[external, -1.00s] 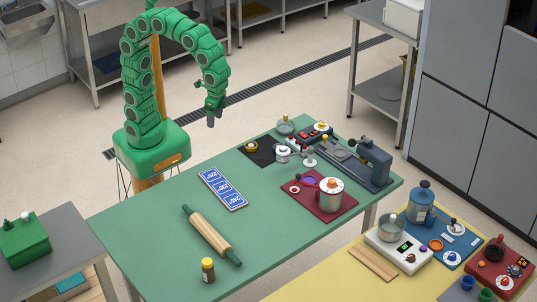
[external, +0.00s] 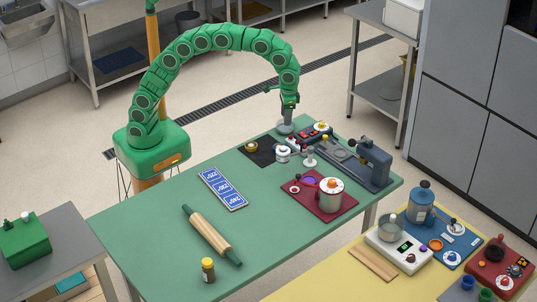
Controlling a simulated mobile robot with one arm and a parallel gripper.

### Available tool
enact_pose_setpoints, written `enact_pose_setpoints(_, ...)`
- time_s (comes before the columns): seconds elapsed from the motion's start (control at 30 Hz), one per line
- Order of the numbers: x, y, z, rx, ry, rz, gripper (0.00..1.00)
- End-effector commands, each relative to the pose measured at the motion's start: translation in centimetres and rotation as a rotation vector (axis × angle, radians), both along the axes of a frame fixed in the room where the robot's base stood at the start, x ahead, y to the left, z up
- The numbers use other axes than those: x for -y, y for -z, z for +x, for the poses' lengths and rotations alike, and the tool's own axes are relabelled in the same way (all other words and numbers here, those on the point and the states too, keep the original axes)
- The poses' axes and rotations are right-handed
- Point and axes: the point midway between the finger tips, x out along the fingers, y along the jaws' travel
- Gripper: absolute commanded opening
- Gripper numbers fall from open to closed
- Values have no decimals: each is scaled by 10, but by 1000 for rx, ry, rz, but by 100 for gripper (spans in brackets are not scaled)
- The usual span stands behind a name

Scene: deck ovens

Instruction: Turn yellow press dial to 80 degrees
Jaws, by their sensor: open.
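Several yellow-topped parts sit at the far end of the green table, and I cannot tell for certain which is the press dial. One is a white dial with a yellow knob (external: 321,126) on a dark and red control box (external: 309,135). The grey press (external: 372,164) stands to its right. My gripper (external: 287,118) is open and points down, just above or at a grey round piece (external: 285,128) left of the control box. The yellow knob on that grey piece is hidden by my gripper. Contact cannot be made out.
A black mat with a yellow-topped round part (external: 251,146) and a white pot-like piece (external: 282,154) lie in front of my gripper. A rolling pin (external: 212,235) and blue cards (external: 222,188) lie nearer; table between is clear.

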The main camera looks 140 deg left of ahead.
Motion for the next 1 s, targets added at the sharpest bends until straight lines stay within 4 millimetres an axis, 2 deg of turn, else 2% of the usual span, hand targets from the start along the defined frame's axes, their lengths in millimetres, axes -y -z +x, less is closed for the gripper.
enact_pose_setpoints(0.03,-17,5,1,3,-28,3,61)
enact_pose_setpoints(0.37,-119,41,-8,12,-207,20,61)
enact_pose_setpoints(0.7,-219,86,-41,15,-391,38,61)
enact_pose_setpoints(0.9,-266,111,-66,18,-485,49,61)
enact_pose_setpoints(1.0,-281,120,-76,16,-515,52,61)
